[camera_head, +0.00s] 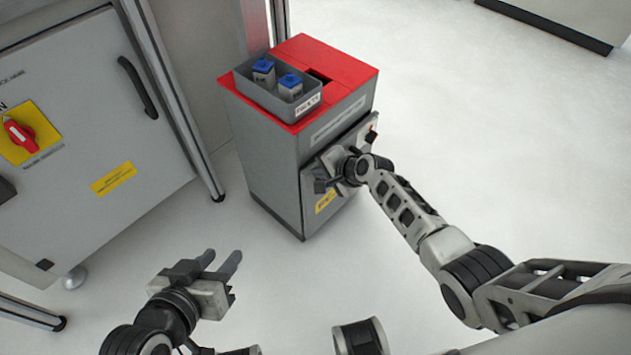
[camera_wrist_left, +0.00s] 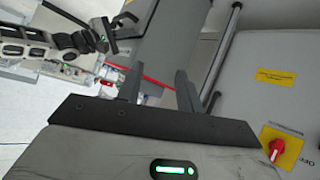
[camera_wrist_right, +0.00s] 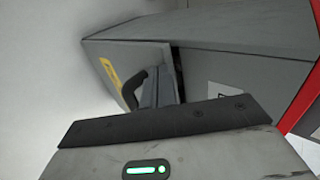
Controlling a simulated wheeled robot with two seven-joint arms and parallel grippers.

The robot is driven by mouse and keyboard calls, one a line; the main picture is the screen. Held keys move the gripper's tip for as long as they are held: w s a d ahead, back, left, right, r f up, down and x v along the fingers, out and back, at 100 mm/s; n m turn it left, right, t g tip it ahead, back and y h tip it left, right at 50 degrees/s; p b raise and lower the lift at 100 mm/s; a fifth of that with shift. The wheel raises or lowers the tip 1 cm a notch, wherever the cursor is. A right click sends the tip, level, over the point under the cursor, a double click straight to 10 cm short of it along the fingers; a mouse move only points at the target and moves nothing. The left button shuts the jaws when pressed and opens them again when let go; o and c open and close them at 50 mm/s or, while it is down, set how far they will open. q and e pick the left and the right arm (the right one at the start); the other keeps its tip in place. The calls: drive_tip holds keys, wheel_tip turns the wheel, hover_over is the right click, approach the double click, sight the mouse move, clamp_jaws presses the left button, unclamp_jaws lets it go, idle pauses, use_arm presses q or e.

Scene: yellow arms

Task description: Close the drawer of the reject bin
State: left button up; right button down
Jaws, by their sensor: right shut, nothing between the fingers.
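The reject bin (camera_head: 270,165) is a grey cabinet with a red top, standing upright left of my right arm. Its drawer front (camera_head: 318,203), with a yellow label, is low on the side facing my right arm and partly hidden by my right gripper (camera_head: 328,176). In the right wrist view the drawer front (camera_wrist_right: 108,88) has a black handle (camera_wrist_right: 131,90), and a dark gap shows along its edge. My right gripper (camera_wrist_right: 155,88) is shut and empty beside the handle; I cannot tell whether it touches. My left gripper (camera_head: 222,262) is open and empty, away from the bin.
A grey tray (camera_head: 262,103) with blue-capped items sits on the bin's red top (camera_head: 340,68). A grey machine cabinet (camera_head: 95,150) with a red switch (camera_head: 20,134) stands at the left, with metal posts between it and the bin. The floor in front is clear.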

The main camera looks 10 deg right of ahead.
use_arm(q)
drive_tip(key=shift+s+a, duration=0.2)
drive_tip(key=shift+s, duration=0.25)
use_arm(e)
drive_tip(key=shift+w+a+r, duration=0.15)
drive_tip(key=shift+w+a, duration=0.2)
drive_tip(key=shift+w, duration=0.2)
drive_tip(key=shift+a, duration=0.1)
